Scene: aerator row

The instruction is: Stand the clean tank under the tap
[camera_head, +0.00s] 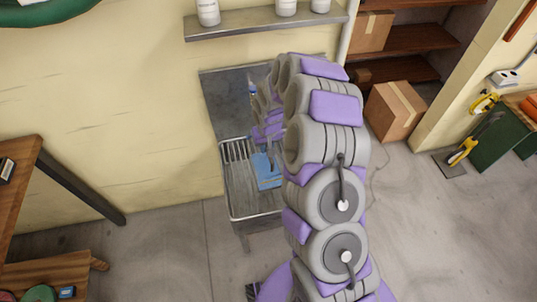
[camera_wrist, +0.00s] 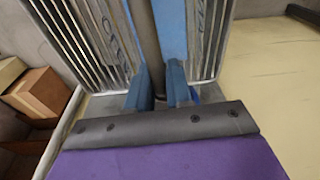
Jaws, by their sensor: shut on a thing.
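My gripper (camera_wrist: 160,80) points down at the slatted metal rack, with its two blue fingers either side of a dark grey bar (camera_wrist: 143,35). It is shut on this bar. A flat blue thing (camera_wrist: 172,30) lies behind the bar in the wrist view and also shows on the rack in the head view (camera_head: 266,172). I cannot tell whether the bar belongs to it, or whether it is the tank. A small upright thing with a blue part (camera_head: 252,88) stands at the wall side of the grey counter, possibly the tap. My arm hides much of the counter.
The metal rack (camera_head: 236,205) forms the near part of the grey counter (camera_head: 225,100). A wall shelf (camera_head: 240,27) with white bottles hangs above. Floor between is clear.

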